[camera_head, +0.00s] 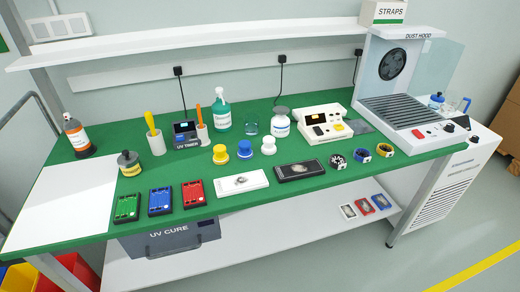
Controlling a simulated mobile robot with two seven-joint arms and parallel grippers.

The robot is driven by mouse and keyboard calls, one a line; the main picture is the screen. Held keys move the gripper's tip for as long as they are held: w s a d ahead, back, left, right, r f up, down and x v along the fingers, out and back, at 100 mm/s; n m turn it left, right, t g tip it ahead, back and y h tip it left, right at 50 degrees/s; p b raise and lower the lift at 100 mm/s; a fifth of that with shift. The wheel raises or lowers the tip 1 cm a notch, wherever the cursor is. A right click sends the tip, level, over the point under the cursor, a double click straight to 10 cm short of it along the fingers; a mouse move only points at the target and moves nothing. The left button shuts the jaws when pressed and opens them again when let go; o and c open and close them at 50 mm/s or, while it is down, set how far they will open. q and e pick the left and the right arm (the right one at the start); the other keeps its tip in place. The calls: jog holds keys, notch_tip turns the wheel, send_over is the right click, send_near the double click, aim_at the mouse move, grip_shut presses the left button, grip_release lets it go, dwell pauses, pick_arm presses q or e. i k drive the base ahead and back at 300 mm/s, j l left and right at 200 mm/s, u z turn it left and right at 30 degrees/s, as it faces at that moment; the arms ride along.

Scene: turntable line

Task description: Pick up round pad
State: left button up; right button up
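A dark round piece with a yellow band (129,163) stands further left. I cannot tell which of these, if any, is the round pad. Neither of my grippers shows in the head view.
Green, blue (160,201) and red trays line the front edge, beside a white case (241,181) and a black case (300,171). Round banded pieces (362,155) follow at right. Bottles, a UV timer (186,134) and a dust hood (402,112) stand behind. A white sheet (62,203) lies at left.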

aim_at(245, 153)
jog(key=i+l, duration=0.1)
jog(key=l, duration=1.35)
